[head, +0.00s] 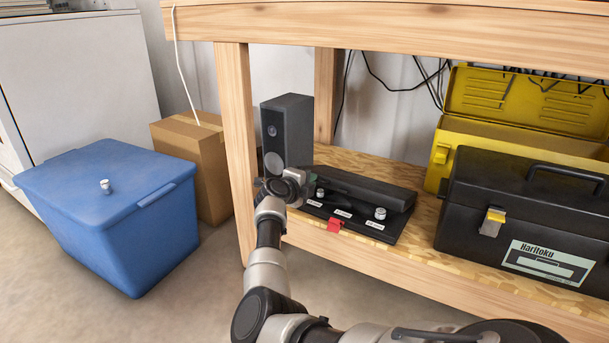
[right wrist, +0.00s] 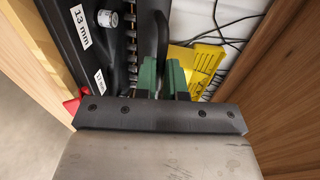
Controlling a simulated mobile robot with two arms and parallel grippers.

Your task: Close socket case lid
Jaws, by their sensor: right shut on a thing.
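The socket case (head: 349,219) is black, with white size labels and a red latch (head: 335,225) at its front. It lies open on the low wooden shelf, with a few silver sockets (head: 380,213) showing. Its dark lid (head: 375,188) stands raised along the back side; its exact angle is hard to tell. My right gripper (head: 303,184) is at the case's left end. In the right wrist view its green fingers (right wrist: 162,76) are shut on the dark lid's edge, beside the socket row and the "13 mm" label. My left gripper is not in view.
A grey speaker (head: 287,133) stands behind the case. A black toolbox (head: 525,217) and an open yellow toolbox (head: 480,132) stand to its right. The wooden table top (head: 400,30) and a leg (head: 237,140) frame the shelf. A blue bin (head: 105,215) bears a small silver piece.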

